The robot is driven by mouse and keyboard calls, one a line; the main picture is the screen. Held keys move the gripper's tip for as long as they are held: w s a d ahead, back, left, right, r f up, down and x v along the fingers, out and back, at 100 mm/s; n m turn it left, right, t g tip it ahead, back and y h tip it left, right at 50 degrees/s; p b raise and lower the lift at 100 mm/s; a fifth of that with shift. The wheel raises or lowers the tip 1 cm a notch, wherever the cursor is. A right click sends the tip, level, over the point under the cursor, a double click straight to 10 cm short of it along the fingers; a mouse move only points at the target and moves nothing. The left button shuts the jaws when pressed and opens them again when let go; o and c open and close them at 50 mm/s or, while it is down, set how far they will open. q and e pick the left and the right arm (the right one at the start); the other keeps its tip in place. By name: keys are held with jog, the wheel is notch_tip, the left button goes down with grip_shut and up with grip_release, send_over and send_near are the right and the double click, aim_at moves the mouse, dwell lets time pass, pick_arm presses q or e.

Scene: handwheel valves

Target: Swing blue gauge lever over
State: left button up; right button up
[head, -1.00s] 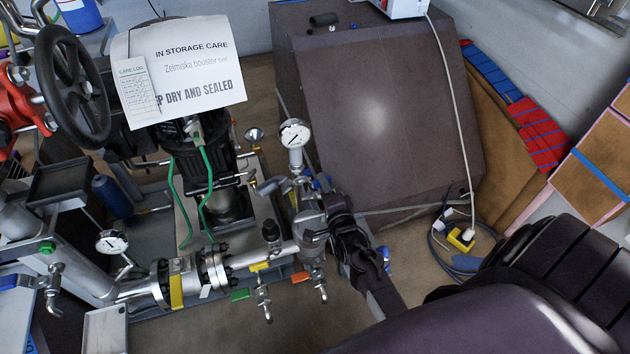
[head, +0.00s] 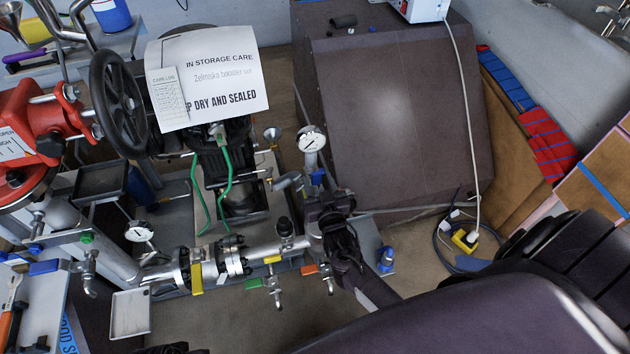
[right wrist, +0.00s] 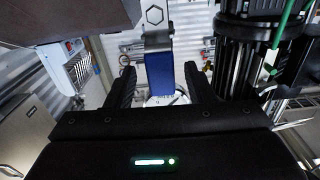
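The blue lever (right wrist: 159,75) hangs from a grey metal fitting with a hexagon mark (right wrist: 155,16) in the right wrist view. It lies between the two black fingers of my right gripper (right wrist: 159,92), which stand apart with a gap on each side. In the head view a bit of blue (head: 317,178) shows below the upright white-faced gauge (head: 311,139). My right gripper (head: 328,205) is beside it and hides most of the valve there. A small dark shape at the bottom edge of the head view may be part of my left gripper; its fingers cannot be made out.
A flanged pipe (head: 210,265) with yellow, green and orange-handled valves runs left of my gripper. A black handwheel (head: 118,102) and a paper sign (head: 210,78) stand behind. A large dark cabinet (head: 395,110) is behind right. A cable with a yellow socket (head: 465,240) lies on the floor.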

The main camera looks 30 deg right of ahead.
jog(key=shift+p+v, duration=0.85)
jog(key=shift+v, duration=0.7)
jog(key=p+v, duration=0.1)
jog(key=v, duration=0.2)
